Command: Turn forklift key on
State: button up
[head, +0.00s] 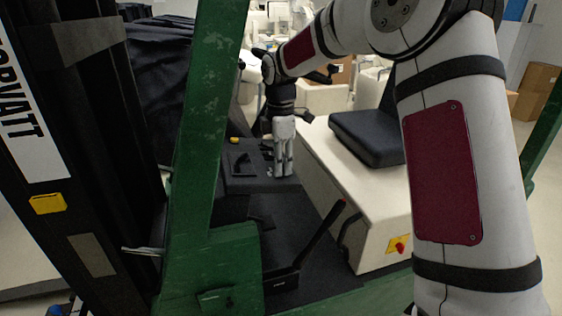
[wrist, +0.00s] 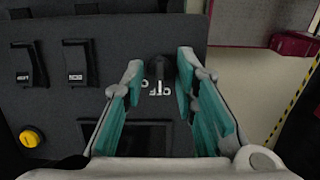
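The forklift key (wrist: 161,68) shows in the wrist view as a small dark key head on the dark dash panel (wrist: 120,38), with white lettering just below it. My gripper (wrist: 160,69) is open, with one finger on each side of the key. The tips look near the key, but I cannot tell whether either touches it. In the head view my gripper (head: 284,172) points down at the dash (head: 240,184), and the key is hidden there or too small to make out.
Two black rocker switches (wrist: 77,61) and a yellow button (wrist: 31,137) sit left of the key.

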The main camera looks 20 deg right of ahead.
jog(key=shift+c, duration=0.6)
grip_shut()
jog(key=shift+m, duration=0.3)
jog(key=shift+w+m+b, duration=0.15)
jog(key=shift+m+b, duration=0.55)
jog(key=shift+m, duration=0.2)
jog(key=m+g+b, duration=0.1)
jog(key=m, duration=0.2)
jog(key=shift+b, duration=0.3)
jog(key=m+g+y+b, duration=0.1)
jog(key=m, duration=0.5)
jog(key=shift+d+b, duration=0.1)
jog(key=shift+b, duration=0.3)
jog(key=shift+r+m, duration=0.1)
jog(key=shift+m, duration=0.2)
jog(key=shift+o, duration=0.6)
grip_release()
